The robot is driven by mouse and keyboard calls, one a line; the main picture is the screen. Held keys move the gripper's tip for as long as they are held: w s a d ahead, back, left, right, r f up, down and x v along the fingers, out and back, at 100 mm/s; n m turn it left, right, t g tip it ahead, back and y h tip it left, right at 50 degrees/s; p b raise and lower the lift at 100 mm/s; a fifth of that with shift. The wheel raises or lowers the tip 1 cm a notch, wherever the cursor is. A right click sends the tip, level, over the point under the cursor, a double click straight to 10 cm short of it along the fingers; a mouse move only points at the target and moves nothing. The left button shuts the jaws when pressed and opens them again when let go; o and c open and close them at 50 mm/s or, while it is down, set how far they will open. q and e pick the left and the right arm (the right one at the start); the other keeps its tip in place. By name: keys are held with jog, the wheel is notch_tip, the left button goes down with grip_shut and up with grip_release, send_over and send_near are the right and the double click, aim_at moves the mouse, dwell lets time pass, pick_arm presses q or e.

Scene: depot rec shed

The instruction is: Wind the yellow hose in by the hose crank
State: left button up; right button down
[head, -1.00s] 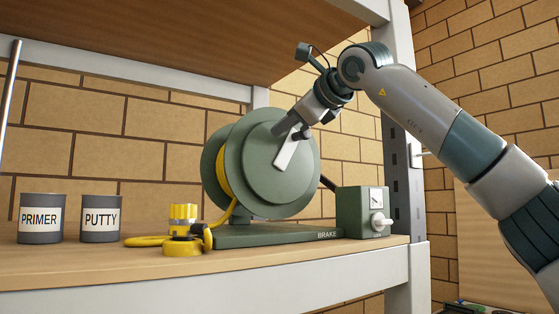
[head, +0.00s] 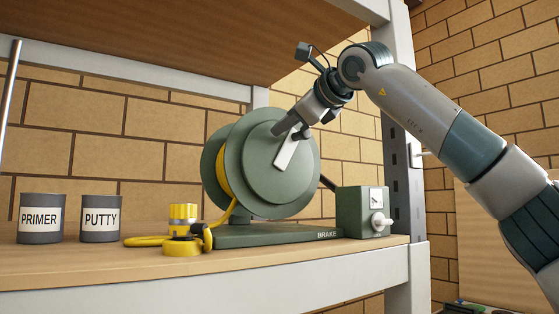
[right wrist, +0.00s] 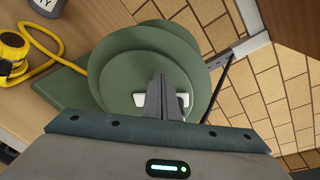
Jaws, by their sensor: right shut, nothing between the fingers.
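The green hose reel (head: 262,185) stands on the shelf, with yellow hose (head: 223,175) wound between its flanges. The hose crank (head: 287,153), a pale bar, lies across the front disc; it also shows in the right wrist view (right wrist: 182,100), partly hidden behind the fingers. My right gripper (head: 279,130) is shut and empty, its tips at the upper part of the crank. In the right wrist view the closed fingers (right wrist: 158,90) overlap the crank's middle; I cannot tell whether they touch it. The hose's loose end with a yellow nozzle (head: 182,220) lies left of the reel. My left gripper is out of view.
A PRIMER can (head: 41,218) and a PUTTY can (head: 101,219) stand at the left. A green box with a dial and pale knob (head: 362,212) stands right of the reel, near a BRAKE label. A steel upright (head: 402,150) is behind my arm; a shelf board (head: 180,40) hangs above.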

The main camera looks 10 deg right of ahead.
jog(key=shift+d+r, duration=0.1)
dwell(0.3)
jog(key=shift+w+d+r+p, duration=0.1)
jog(key=shift+w+d+p, duration=0.15)
jog(key=shift+d, duration=0.25)
jog(key=shift+w+d+r+p, duration=0.15)
jog(key=shift+d+p, duration=0.1)
jog(key=shift+d, duration=0.2)
